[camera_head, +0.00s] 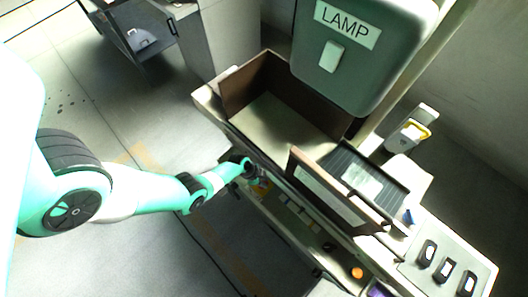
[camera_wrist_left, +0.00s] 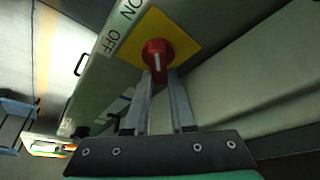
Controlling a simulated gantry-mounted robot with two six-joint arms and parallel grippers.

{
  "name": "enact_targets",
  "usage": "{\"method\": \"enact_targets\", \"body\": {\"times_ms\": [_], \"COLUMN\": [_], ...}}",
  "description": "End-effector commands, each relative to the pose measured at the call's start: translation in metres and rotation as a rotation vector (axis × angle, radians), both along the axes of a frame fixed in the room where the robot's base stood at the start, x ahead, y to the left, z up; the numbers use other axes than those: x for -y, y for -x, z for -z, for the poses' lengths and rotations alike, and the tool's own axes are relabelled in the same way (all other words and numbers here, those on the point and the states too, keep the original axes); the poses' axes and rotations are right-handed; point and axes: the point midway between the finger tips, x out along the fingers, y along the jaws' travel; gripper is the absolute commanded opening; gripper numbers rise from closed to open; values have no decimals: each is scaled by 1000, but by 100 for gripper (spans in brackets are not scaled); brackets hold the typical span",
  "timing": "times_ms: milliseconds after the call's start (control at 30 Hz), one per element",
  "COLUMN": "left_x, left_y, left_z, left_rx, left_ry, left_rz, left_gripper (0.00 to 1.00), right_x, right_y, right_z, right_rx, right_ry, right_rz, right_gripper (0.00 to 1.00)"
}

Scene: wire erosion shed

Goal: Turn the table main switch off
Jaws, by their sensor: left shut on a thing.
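The main switch is a red rotary knob (camera_wrist_left: 157,58) with a white line on it, set on a yellow square plate (camera_wrist_left: 184,32). A white label strip (camera_wrist_left: 121,28) beside the plate reads ON and OFF. The knob's white line runs roughly up and down the left wrist view; I cannot tell which word it points to. My left gripper (camera_wrist_left: 160,80) is shut on the red knob, one finger on each side. In the head view my left gripper (camera_head: 256,180) is at the table's front face, and mostly hides the switch. My right gripper is not in view.
Above the switch is an open brown-walled tray (camera_head: 262,85), with a black ribbed panel (camera_head: 365,178) beside it. A grey-green LAMP housing (camera_head: 355,62) hangs over the back. Several black rocker switches sit on a light panel (camera_head: 416,268) at lower right. Floor is open at left.

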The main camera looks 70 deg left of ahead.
Motion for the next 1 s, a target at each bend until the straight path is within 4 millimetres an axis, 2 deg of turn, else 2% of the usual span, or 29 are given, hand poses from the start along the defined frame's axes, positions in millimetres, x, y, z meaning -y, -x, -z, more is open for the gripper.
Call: {"method": "enact_targets", "body": {"times_ms": [267,467,1000], "left_x": [0,0,-4], "left_y": [0,0,0], "left_z": [0,0,0], "left_rx": [0,-1,2], "left_ry": [0,-1,-3], "left_rz": [-41,-142,-621], "left_gripper": [0,0,0], "right_x": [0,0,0], "right_y": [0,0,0], "right_z": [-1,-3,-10], "right_rx": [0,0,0], "right_ry": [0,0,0], "right_rz": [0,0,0], "right_gripper": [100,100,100]}}
